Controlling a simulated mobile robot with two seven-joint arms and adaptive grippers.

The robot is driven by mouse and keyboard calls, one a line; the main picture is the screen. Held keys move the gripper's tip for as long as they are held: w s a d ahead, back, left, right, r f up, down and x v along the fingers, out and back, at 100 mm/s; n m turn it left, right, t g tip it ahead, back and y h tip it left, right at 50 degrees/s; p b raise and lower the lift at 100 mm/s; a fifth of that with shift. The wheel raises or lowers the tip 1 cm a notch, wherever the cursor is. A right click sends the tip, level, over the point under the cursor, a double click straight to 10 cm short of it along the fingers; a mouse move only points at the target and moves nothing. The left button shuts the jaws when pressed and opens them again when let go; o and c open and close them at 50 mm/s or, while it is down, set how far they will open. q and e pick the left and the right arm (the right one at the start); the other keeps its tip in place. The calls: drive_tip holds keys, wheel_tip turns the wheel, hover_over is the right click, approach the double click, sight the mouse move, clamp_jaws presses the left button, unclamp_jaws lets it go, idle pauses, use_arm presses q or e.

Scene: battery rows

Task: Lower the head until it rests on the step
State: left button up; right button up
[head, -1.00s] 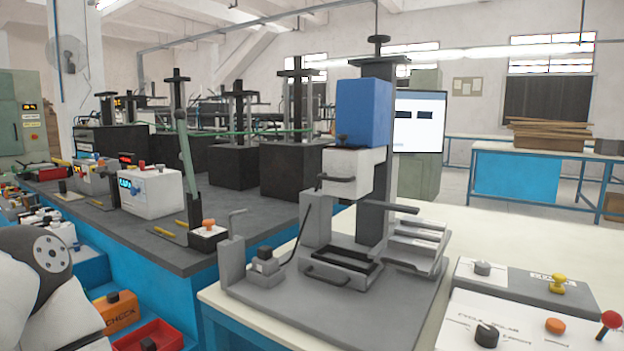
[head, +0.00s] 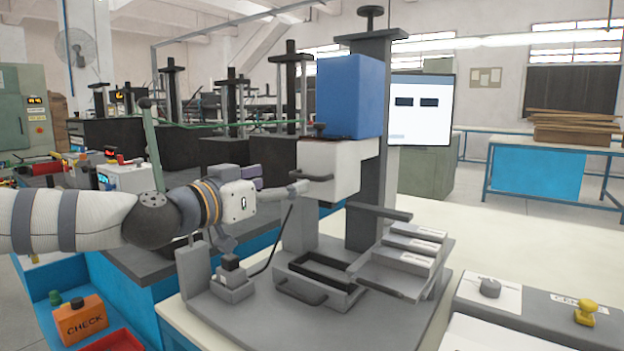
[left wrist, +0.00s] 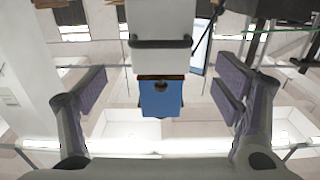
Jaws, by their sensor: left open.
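The press head, a white block (head: 338,168) under a blue block (head: 350,95), sits on a dark upright column. A dark bar handle (head: 318,178) sticks out of its front. Below it is open space above a dark-framed tray (head: 322,272). I cannot tell which part is the step; a small stepped grey block (head: 231,283) stands at the front left of the base. My left gripper (head: 268,186) is open and empty, just left of the handle. In the left wrist view the white block with the handle (left wrist: 160,42) lies ahead between the spread fingers.
Grey labelled bars (head: 415,246) lie right of the column. A control box (head: 555,315) with a yellow knob stands at the front right. A raised grey post (head: 196,278) and a black cable are below my left arm. An orange CHECK box (head: 80,320) is lower left.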

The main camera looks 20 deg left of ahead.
sight(304, 177)
use_arm(q)
drive_tip(key=x, duration=0.5)
drive_tip(key=f+b+x, duration=0.1)
drive_tip(key=x, duration=0.1)
drive_tip(key=shift+w+d, duration=0.15)
drive_tip(key=shift+w, duration=0.2)
drive_tip(key=shift+w+d+r, duration=0.15)
drive_tip(key=shift+w+r, duration=0.05)
drive_tip(key=shift+w, duration=0.2)
use_arm(e)
drive_tip(key=shift+s+f+g, duration=0.4)
drive_tip(key=shift+s+f, duration=0.4)
drive_tip(key=shift+f, duration=0.1)
